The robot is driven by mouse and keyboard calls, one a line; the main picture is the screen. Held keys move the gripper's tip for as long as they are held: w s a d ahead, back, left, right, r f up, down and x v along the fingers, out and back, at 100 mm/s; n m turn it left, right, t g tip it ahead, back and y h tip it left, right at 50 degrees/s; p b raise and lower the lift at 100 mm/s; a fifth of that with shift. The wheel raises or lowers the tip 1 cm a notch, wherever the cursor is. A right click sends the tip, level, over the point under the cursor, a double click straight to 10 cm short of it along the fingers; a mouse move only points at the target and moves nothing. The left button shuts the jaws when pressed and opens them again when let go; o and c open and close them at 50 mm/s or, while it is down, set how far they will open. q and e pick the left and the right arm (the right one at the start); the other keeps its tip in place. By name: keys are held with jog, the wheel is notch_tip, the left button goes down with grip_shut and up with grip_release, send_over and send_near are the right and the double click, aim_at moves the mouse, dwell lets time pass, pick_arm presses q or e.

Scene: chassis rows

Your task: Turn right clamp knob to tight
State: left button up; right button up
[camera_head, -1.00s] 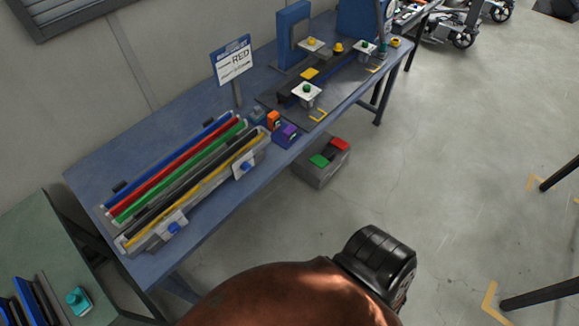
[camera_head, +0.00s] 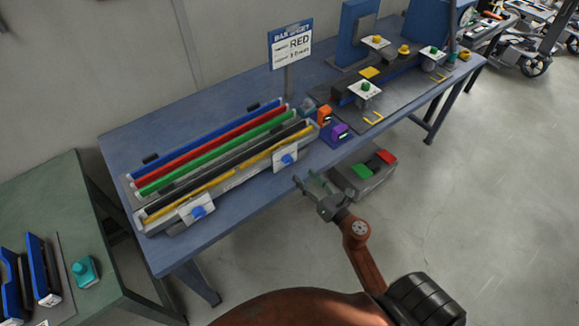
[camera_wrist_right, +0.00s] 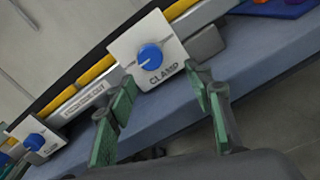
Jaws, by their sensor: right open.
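The right clamp knob (camera_head: 287,158) is a blue dial on a white plate on the front of the bar rack. In the right wrist view the knob (camera_wrist_right: 150,57) is close, on a plate (camera_wrist_right: 171,41) marked CLAMP. Its pale pointer mark slants toward the lower left. My right gripper (camera_head: 305,178) is open and empty just in front of the table edge, near the plate. In the right wrist view its fingers (camera_wrist_right: 160,78) are spread below the knob, apart from it. The left clamp knob (camera_head: 198,211) is at the rack's other end. My left gripper is not in view.
The rack holds several coloured bars on the blue table (camera_head: 235,225). Orange and purple blocks (camera_head: 339,131) lie right of it. A grey box (camera_head: 362,183) with green and red tops sits below the table edge.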

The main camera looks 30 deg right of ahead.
aim_at(290, 162)
jog(key=shift+n+y, duration=0.3)
jog(key=shift+n, duration=0.6)
jog(key=w, duration=0.2)
jog(key=w+a, duration=0.1)
jog(key=w, duration=0.2)
jog(key=w+r, duration=0.1)
jog(key=w, duration=0.1)
jog(key=shift+w+a+p, duration=0.25)
jog(key=shift+w+p, duration=0.1)
jog(key=shift+w, duration=0.05)
jog(key=shift+c, duration=0.7)
jog(key=c, duration=1)
